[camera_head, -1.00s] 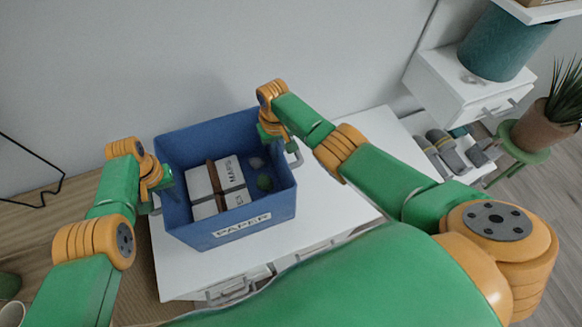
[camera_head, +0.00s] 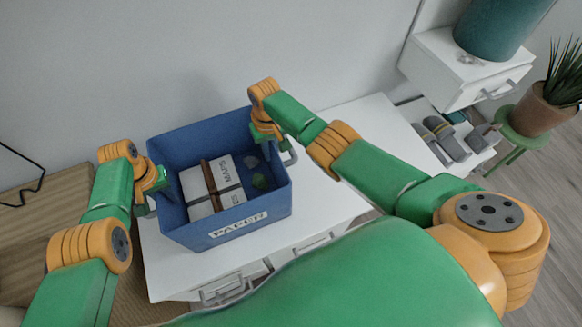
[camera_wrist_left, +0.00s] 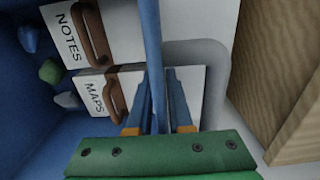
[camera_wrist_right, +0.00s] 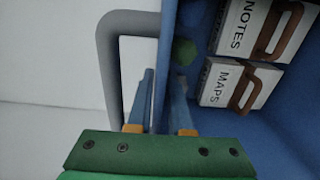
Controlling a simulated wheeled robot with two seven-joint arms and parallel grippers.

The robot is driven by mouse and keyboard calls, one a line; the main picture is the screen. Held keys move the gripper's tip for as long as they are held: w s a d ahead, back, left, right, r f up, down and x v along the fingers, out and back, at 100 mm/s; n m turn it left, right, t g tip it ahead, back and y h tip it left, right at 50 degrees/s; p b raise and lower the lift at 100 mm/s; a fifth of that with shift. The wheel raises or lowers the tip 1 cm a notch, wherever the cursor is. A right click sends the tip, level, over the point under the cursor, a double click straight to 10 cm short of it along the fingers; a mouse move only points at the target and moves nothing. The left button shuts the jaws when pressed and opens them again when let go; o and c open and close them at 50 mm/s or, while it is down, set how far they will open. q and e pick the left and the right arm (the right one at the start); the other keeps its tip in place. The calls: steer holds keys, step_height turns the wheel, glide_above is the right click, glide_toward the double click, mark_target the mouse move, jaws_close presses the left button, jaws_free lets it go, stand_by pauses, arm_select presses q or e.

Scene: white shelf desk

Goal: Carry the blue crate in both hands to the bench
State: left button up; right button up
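The blue crate (camera_head: 190,240), labelled PAPER, is upright at the white desk (camera_head: 330,190); I cannot tell if its base touches the top. It holds two white boxes (camera_head: 212,188) with brown handles, marked NOTES and MAPS in the wrist views, and small green and grey lumps. My left gripper (camera_head: 160,190) is at the crate's left wall; its fingers (camera_wrist_left: 157,95) straddle that wall beside a grey handle (camera_wrist_left: 213,75) and look closed on it. My right gripper (camera_head: 272,140) likewise pinches the right wall, seen between its fingers (camera_wrist_right: 162,95) in the right wrist view.
A brown wooden surface (camera_head: 40,240) lies left of the desk. A plain wall is close behind. At the right are a white drawer unit (camera_head: 440,60) with a teal container (camera_head: 500,25), grey slippers (camera_head: 447,140) and a potted plant (camera_head: 545,105) on a green stand.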

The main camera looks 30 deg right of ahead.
arm_select(q)
steer(key=shift+o, duration=0.9)
steer(key=shift+s+r, duration=0.1)
steer(key=shift+r, duration=0.1)
arm_select(e)
steer(key=shift+o, duration=0.9)
steer(key=shift+s+r, duration=0.1)
steer(key=shift+r, duration=0.15)
steer(key=shift+d, duration=0.1)
steer(key=shift+f, duration=0.1)
arm_select(q)
step_height(320, 180, up, 12)
steer(key=shift+f, duration=0.2)
steer(key=shift+r, duration=0.15)
arm_select(e)
steer(key=shift+r, duration=0.25)
arm_select(q)
steer(key=shift+a, duration=0.1)
arm_select(e)
step_height(320, 180, up, 12)
steer(key=shift+f, duration=0.2)
